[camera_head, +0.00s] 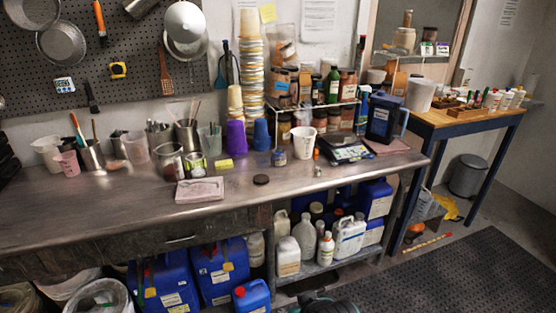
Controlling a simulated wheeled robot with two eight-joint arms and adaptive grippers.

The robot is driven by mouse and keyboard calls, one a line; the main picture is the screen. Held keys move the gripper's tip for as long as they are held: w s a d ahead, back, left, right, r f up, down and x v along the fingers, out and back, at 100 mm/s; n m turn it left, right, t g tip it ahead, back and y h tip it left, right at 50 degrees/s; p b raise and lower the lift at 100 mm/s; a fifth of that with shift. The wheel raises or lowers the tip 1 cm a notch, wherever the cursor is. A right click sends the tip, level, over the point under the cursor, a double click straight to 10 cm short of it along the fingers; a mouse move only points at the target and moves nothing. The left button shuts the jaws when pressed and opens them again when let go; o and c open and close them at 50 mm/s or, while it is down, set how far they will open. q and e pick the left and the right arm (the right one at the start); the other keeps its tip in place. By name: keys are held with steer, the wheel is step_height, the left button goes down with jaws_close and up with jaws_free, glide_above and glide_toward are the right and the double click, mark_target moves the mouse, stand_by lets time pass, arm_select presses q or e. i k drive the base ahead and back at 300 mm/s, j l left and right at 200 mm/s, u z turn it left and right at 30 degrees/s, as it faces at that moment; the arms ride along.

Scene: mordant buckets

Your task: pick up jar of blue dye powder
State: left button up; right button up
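A small jar with blue contents (279,157) stands upright on the steel bench (120,205), just left of a white tub (303,142). It looks like the jar of blue dye powder, but its label is too small to read. The jar is uncovered from the front, with the wire shelf and its jars behind it. Neither of my grippers can be made out in the head view. A dark rounded shape (326,304) shows at the bottom edge, and I cannot tell what it is.
A digital scale (325,150) and a dark blue pitcher (383,117) stand to the right. The bench's front strip is mostly clear. Blue canisters (165,284) stand below.

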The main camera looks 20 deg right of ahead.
mark_target(278, 158)
steer(key=i+l+z, duration=0.15)
steer(key=z, duration=0.2)
steer(key=i+l+z, duration=0.1)
steer(key=z, duration=0.25)
steer(key=i+z, duration=0.35)
steer(key=k+l, duration=0.05)
steer(key=k, duration=0.05)
